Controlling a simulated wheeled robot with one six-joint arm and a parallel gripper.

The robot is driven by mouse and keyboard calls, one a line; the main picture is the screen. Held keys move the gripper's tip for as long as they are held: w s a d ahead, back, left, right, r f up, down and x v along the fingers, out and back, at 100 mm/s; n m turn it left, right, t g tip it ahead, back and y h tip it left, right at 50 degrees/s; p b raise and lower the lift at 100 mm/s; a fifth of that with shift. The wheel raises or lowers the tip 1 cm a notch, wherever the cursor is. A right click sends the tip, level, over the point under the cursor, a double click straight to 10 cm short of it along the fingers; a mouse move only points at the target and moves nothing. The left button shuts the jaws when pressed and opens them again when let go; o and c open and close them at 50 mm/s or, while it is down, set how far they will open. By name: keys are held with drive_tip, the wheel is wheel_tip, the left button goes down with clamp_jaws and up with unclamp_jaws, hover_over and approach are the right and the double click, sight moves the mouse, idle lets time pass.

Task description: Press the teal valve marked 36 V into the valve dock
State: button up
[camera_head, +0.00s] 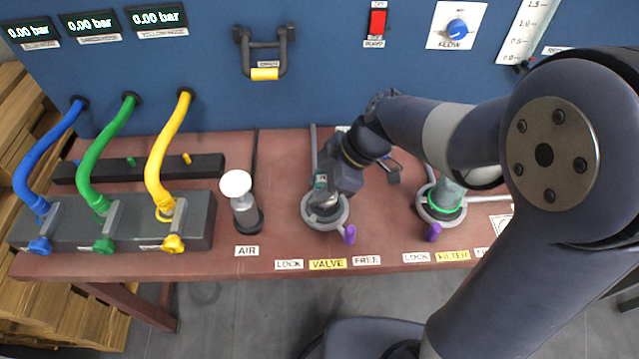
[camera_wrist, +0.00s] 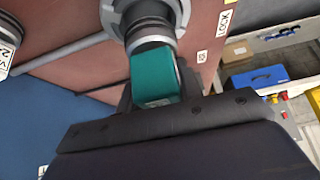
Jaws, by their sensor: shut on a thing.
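The teal valve (camera_wrist: 154,76) is a block with a dark ribbed round end. Its marking cannot be read in either view. My gripper (camera_head: 322,190) is shut on it, right above the valve dock. In the wrist view my gripper (camera_wrist: 155,92) has its jaws on both sides of the teal block. The valve dock (camera_head: 306,221) is a grey ring on the table with a purple lever at its front right; it also shows in the wrist view (camera_wrist: 108,14). The valve's dark end is at the dock's opening; how deep it sits is hidden.
A filter dock (camera_head: 425,211) with a green ring and purple lever stands to the right. A white-topped plunger (camera_head: 236,184) stands left of the valve dock. Further left a grey block (camera_head: 130,232) carries blue, green and yellow hoses. A blue panel (camera_head: 330,80) rises behind.

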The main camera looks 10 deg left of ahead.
drive_tip(key=shift+f+b, duration=1.6)
drive_tip(key=shift+b, duration=0.1)
drive_tip(key=shift+f+b, duration=0.35)
drive_tip(key=shift+b, duration=0.05)
drive_tip(key=o, duration=1.3)
drive_tip(key=shift+r, duration=0.1)
drive_tip(key=p+v, duration=0.1)
drive_tip(key=v, duration=1)
